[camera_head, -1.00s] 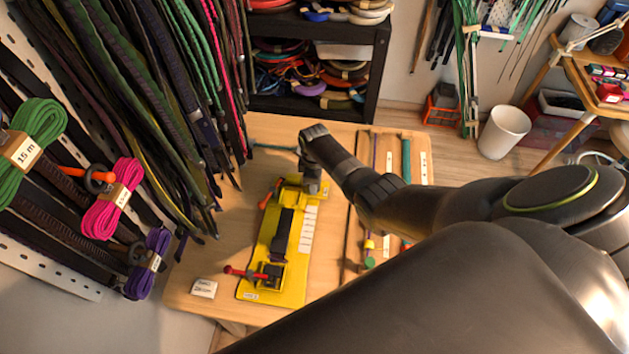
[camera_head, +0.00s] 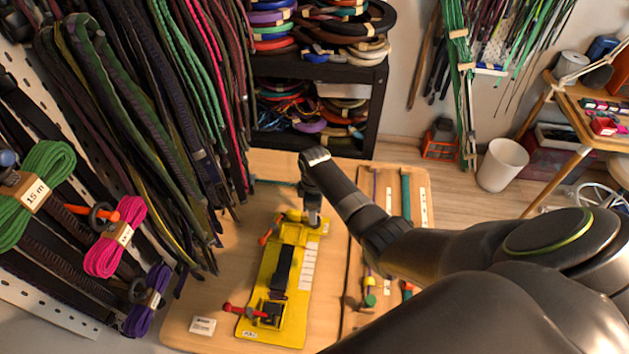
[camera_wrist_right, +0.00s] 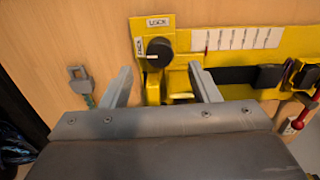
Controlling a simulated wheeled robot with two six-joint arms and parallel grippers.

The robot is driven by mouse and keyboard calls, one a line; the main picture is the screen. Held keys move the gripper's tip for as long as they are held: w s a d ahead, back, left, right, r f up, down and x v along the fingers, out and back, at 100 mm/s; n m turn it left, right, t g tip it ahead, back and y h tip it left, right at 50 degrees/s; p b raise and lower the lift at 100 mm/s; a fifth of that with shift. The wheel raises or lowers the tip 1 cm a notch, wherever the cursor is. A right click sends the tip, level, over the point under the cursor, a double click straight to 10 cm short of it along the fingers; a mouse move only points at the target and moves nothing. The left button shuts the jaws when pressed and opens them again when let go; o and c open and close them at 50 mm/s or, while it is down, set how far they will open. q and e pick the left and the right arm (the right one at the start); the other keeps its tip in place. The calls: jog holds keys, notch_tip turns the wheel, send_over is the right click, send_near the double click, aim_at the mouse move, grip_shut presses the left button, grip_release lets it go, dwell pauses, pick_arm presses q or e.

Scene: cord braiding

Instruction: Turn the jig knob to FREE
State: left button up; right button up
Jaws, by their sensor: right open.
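The yellow jig (camera_head: 265,312) lies on the wooden table in the head view. Its black round knob (camera_wrist_right: 159,51) shows in the right wrist view, with a white mark on its left side. A LOCK label (camera_wrist_right: 158,22) is above the knob and a FREE label (camera_wrist_right: 139,47) is to its left. My right gripper (camera_wrist_right: 160,78) is open, its two fingers apart on either side of the knob, with nothing held. In the head view my right gripper (camera_head: 313,215) is over the jig's far end and hides the knob. My left gripper is not in view.
A red-handled clamp (camera_head: 245,312) sits at the jig's near end. A small white card (camera_head: 202,326) lies left of it. Wooden rails with coloured rods (camera_head: 370,290) lie to the right. Hanging cords (camera_head: 120,120) crowd the table's left side.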

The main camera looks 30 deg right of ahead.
notch_tip(320, 180, up, 12)
jog(key=b, duration=0.1)
jog(key=shift+s+f, duration=0.1)
dwell(0.7)
